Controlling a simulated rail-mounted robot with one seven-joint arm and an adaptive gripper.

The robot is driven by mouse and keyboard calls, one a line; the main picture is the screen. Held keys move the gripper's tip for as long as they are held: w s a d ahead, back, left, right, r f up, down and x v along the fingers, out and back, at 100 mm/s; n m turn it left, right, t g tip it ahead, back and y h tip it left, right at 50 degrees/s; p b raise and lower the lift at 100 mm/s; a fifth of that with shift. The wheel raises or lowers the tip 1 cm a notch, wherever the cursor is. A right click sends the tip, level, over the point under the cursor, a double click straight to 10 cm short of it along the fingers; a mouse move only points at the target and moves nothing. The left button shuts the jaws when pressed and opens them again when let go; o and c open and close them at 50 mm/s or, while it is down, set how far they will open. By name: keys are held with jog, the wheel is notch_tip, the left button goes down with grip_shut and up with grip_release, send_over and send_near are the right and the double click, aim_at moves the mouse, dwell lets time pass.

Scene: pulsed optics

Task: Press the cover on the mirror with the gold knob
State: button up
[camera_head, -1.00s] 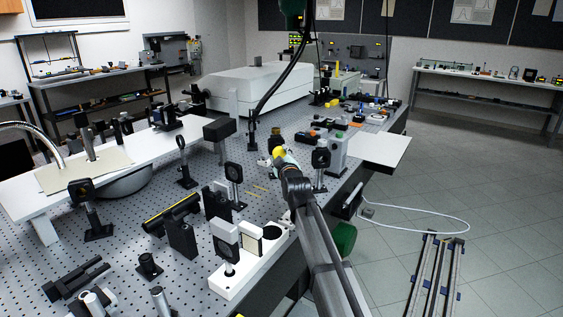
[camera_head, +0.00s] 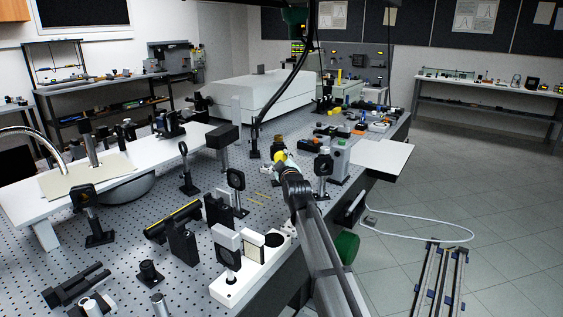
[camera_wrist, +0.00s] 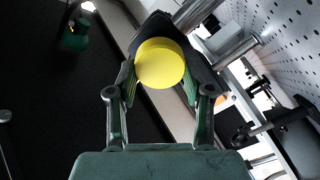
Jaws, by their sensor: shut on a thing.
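A round yellow cover (camera_wrist: 160,63) sits between the fingertips of my gripper (camera_wrist: 158,80) in the wrist view, its flat round face towards the camera. My gripper is shut on it. In the head view, the yellow cover (camera_head: 281,156) shows at the tip of my gripper (camera_head: 285,165), over the right part of the optical table. In the wrist view a dark body (camera_wrist: 197,42) lies just behind the cover; I cannot tell whether they touch. Several dark round optic mounts stand on the table, but I cannot make out which has a gold knob.
A dark mount (camera_head: 323,165) stands just right of my gripper and another (camera_head: 236,180) to its left. A white base (camera_head: 235,290) with mounts is nearer the camera. The perforated table (camera_head: 130,235) is crowded.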

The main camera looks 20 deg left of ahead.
jog(key=shift+b+x, duration=0.45)
jog(key=shift+x, duration=0.8)
jog(key=o, duration=1.4)
jog(key=shift+c, duration=0.2)
jog(key=shift+s+d, duration=0.15)
jog(key=v, duration=1.5)
jog(key=shift+s+d+b, duration=0.2)
jog(key=shift+s+b, duration=0.1)
